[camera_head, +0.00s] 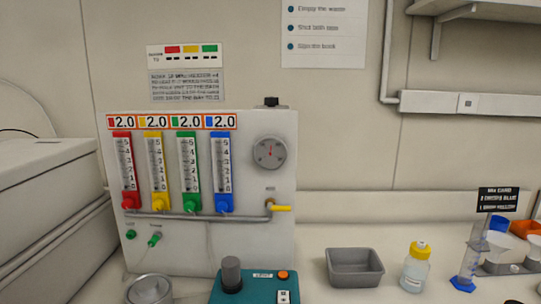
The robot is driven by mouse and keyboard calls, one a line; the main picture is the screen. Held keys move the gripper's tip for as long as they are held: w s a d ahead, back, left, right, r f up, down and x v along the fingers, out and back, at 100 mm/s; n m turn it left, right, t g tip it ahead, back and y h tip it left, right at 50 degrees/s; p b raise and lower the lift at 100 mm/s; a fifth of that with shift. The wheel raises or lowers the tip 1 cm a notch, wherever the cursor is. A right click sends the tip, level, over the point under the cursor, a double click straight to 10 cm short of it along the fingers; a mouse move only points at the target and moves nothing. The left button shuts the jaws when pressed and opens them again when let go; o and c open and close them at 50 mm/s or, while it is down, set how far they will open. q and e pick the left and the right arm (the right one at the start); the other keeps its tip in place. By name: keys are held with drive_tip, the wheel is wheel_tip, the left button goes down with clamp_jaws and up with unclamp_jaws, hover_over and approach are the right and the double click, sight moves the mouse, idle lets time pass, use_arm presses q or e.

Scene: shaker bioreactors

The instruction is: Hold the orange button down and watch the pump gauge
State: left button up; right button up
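A small orange button (283,275) sits on top of a teal device (256,287) at the bottom middle. The device also carries a dark grey cylinder on its left and a small white switch plate. A round grey gauge (270,152) with a red needle is on the right of the white panel (246,240) behind it. The needle points roughly straight up; its markings are too small to read. Neither of my grippers is in view, and nothing touches the button.
The panel bears four coloured flow tubes and a yellow-handled valve (281,208). A round metal container (150,290) stands left of the device. A grey tray (355,282), a yellow-capped bottle (416,266) and a blue-based cylinder (466,270) stand to the right.

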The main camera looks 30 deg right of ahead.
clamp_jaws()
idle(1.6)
